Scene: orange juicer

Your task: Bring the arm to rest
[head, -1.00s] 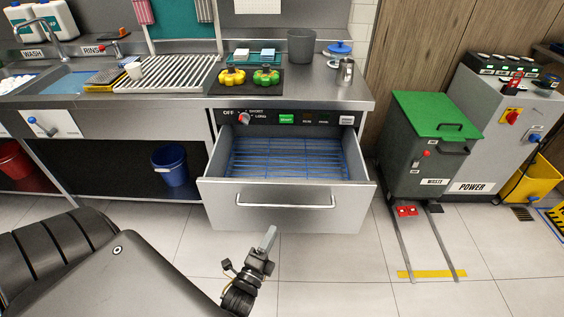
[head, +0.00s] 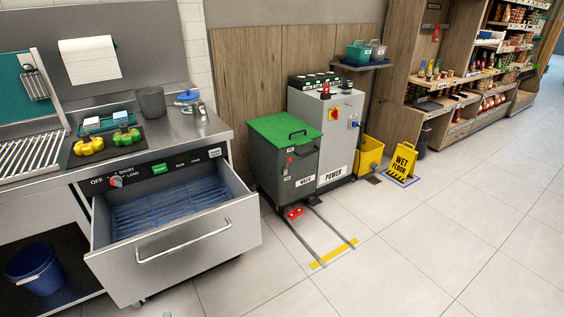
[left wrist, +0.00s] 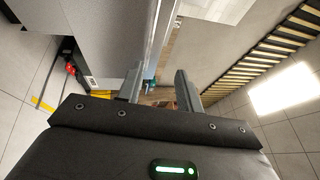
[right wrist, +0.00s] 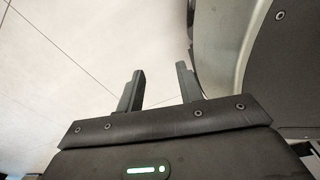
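My left gripper (left wrist: 159,88) shows in the left wrist view with its two fingers apart. No object is seen held between them. A grey panel edge and part of the room show beyond the fingers; the distance to that edge cannot be told. My right gripper (right wrist: 160,88) shows in the right wrist view, fingers apart and empty, with pale floor behind it. A dark rounded part of my own body is close to its right. Neither gripper can be made out in the head view.
A drawer (head: 188,258) with a bar handle stands pulled out below the steel counter (head: 178,135). A green-lidded waste bin (head: 284,165), a grey power cabinet (head: 327,135) and a wet floor sign (head: 402,162) stand to the right. The tiled floor at lower right is clear.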

